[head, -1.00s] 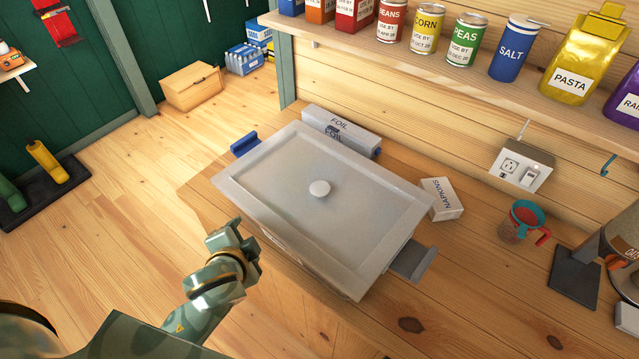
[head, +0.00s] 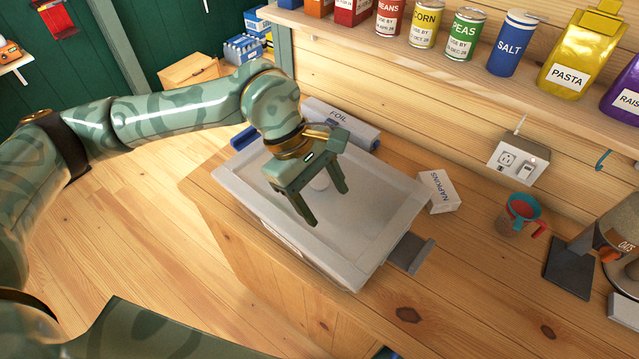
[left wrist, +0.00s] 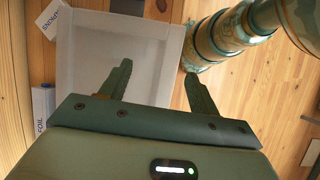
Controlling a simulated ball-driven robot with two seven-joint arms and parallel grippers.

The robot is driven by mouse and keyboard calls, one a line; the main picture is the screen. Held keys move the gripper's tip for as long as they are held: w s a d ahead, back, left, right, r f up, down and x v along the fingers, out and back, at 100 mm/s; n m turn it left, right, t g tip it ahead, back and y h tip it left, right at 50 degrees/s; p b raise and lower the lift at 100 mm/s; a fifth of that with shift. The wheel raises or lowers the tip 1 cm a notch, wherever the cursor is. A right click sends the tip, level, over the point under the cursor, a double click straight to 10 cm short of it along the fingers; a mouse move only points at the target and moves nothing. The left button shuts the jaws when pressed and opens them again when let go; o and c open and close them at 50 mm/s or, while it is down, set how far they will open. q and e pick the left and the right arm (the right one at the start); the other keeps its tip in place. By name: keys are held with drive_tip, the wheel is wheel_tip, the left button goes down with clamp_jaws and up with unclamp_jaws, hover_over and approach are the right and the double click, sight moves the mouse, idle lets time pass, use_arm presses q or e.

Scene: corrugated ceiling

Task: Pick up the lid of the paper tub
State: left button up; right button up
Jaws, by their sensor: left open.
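I cannot tell how high above the lid the fingertips are. In the left wrist view the open fingers (left wrist: 158,70) show in front of the lid (left wrist: 95,50); the knob is not visible there. My right gripper is out of view.
A foil box (head: 345,125) stands behind the tub and a napkins box (head: 438,191) to its right. A grey handle (head: 410,253) sticks out at the tub's right. A measuring cup (head: 520,215) is further right. A shelf of cans (head: 465,35) overhangs the back.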

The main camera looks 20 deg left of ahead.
use_arm(q)
drive_tip(key=w+a+r+t+y, duration=0.1)
drive_tip(key=w+a+y, duration=0.3)
drive_tip(key=a, duration=0.7)
drive_tip(key=y, duration=0.1)
hover_over(279, 218)
drive_tip(key=shift+n, duration=0.3)
drive_tip(key=f, duration=0.9)
drive_tip(key=shift+a+f+p, duration=0.2)
drive_tip(key=shift+a+p, duration=0.1)
drive_tip(key=shift+a, duration=0.1)
drive_tip(key=shift+d+f+p, duration=0.2)
drive_tip(key=shift+f, duration=1.4)
drive_tip(key=shift+d+f+p, duration=0.15)
drive_tip(key=shift+f+p, duration=0.05)
drive_tip(key=shift+f, duration=1.35)
drive_tip(key=c, duration=1.3)
drive_tip(key=shift+r, duration=0.1)
